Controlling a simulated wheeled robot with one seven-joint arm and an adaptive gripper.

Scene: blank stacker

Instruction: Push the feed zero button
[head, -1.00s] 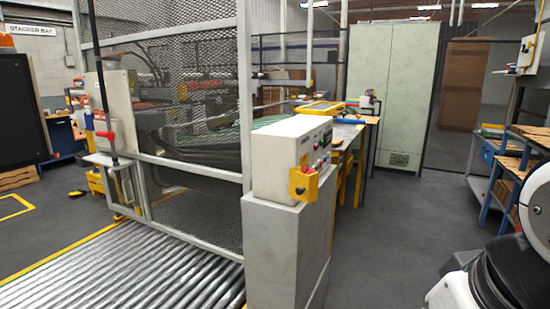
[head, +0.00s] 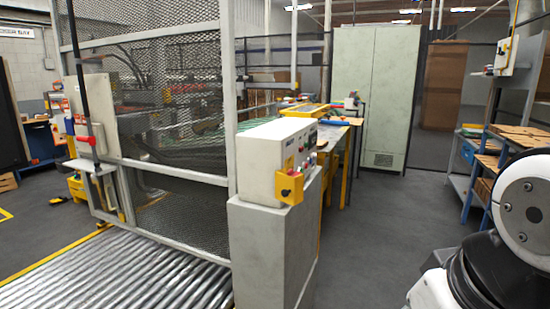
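A white control box (head: 262,166) stands on a grey pedestal (head: 258,248) at the centre of the head view. Its right face carries several small buttons and a small dark display (head: 311,137), seen at a steep angle. I cannot tell which button is the feed zero button. A yellow box with a red button (head: 289,184) is fixed to the near corner of the control box. My gripper is not in view; only a white and black part of my arm shows at the right edge.
A mesh guard fence (head: 150,100) and a roller conveyor (head: 130,270) lie left of the pedestal. A workbench (head: 335,140) and a pale green cabinet (head: 375,95) stand behind. A blue-framed shelf rack (head: 490,165) is at right. The floor between pedestal and rack is clear.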

